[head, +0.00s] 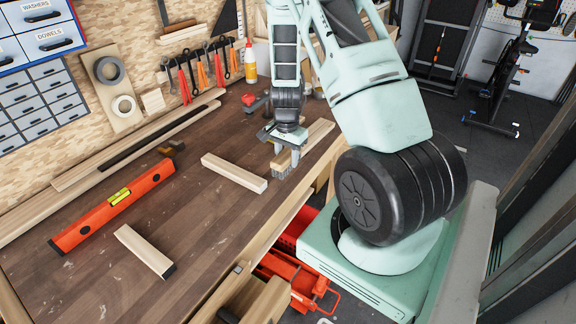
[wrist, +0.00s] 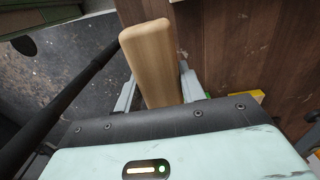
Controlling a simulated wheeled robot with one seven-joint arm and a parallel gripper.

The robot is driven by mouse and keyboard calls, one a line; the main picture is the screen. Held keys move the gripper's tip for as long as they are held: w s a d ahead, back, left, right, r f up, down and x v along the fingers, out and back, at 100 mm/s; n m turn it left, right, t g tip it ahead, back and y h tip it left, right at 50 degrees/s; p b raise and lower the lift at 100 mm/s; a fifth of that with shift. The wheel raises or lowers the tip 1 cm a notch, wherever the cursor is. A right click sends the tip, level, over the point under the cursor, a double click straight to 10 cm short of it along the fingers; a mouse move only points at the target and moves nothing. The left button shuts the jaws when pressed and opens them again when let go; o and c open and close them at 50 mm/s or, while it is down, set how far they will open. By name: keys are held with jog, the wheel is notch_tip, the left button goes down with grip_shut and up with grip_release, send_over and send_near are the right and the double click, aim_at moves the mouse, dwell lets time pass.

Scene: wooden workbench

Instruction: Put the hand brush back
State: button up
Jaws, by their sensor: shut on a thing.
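My gripper (head: 286,143) is over the front part of the workbench in the head view, its fingers pointing down. It is shut on the hand brush, whose pale wooden body (head: 318,133) slants to the upper right with grey bristles (head: 282,171) showing below near the fingers. In the wrist view, the rounded wooden end of the brush (wrist: 151,50) sticks up between the two fingers of my gripper (wrist: 158,85). The brush is near the bench's front edge. I cannot tell whether its bristles touch the bench (head: 205,215).
A wood block (head: 234,172) lies close left of my gripper, another block (head: 146,251) nearer the front. A red spirit level (head: 113,206) lies at left. A glue bottle (head: 250,62) and racked hand tools (head: 205,70) line the back. A red crate (head: 293,232) is below the bench.

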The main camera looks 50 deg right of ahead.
aim_at(286, 154)
jog(key=shift+f+p, duration=0.35)
jog(key=shift+f, duration=1.65)
jog(key=shift+f, duration=0.1)
jog(key=o, duration=1)
notch_tip(286, 154, up, 12)
jog(key=shift+a+r+b, duration=0.15)
jog(key=shift+b, duration=1)
